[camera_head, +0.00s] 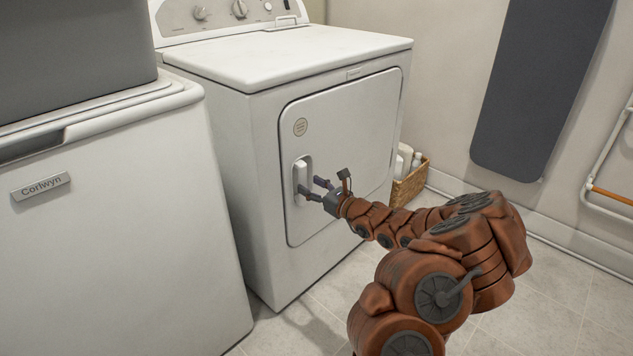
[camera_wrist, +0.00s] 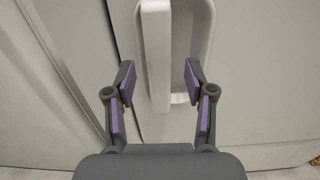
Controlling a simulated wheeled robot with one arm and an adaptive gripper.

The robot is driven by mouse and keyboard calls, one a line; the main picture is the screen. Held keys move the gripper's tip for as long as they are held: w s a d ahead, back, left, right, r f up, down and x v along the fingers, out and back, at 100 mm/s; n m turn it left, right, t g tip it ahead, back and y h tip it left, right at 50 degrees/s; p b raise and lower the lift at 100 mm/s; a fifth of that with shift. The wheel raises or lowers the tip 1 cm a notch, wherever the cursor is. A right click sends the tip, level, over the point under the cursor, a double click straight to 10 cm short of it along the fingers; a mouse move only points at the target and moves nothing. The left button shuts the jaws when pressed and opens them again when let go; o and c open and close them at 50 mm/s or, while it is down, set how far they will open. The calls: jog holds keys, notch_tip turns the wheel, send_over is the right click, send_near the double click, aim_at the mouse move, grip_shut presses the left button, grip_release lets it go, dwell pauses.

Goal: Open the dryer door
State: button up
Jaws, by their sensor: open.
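The white dryer (camera_head: 262,150) stands in the middle of the head view with its front door (camera_head: 350,130) shut flush. The door's white upright handle (camera_head: 299,178) is at the door's left side, in a shallow recess. In the wrist view the handle (camera_wrist: 156,60) runs down from the top edge. My gripper (camera_head: 313,189) is open at the handle. In the wrist view its two purple-padded fingers (camera_wrist: 160,88) stand one on each side of the handle, with gaps visible. Whether either finger touches it I cannot tell.
A white washer (camera_head: 120,230) with a grey bin (camera_head: 70,50) on top stands at the left. A wicker basket (camera_head: 410,183) with bottles sits right of the dryer. A dark ironing board (camera_head: 540,80) and a white rack (camera_head: 605,180) are at the wall. Floor before the dryer is clear.

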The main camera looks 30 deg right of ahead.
aim_at(305, 183)
jog(key=shift+b+x, duration=0.3)
jog(key=shift+x, duration=1.25)
jog(key=shift+c, duration=0.3)
grip_shut()
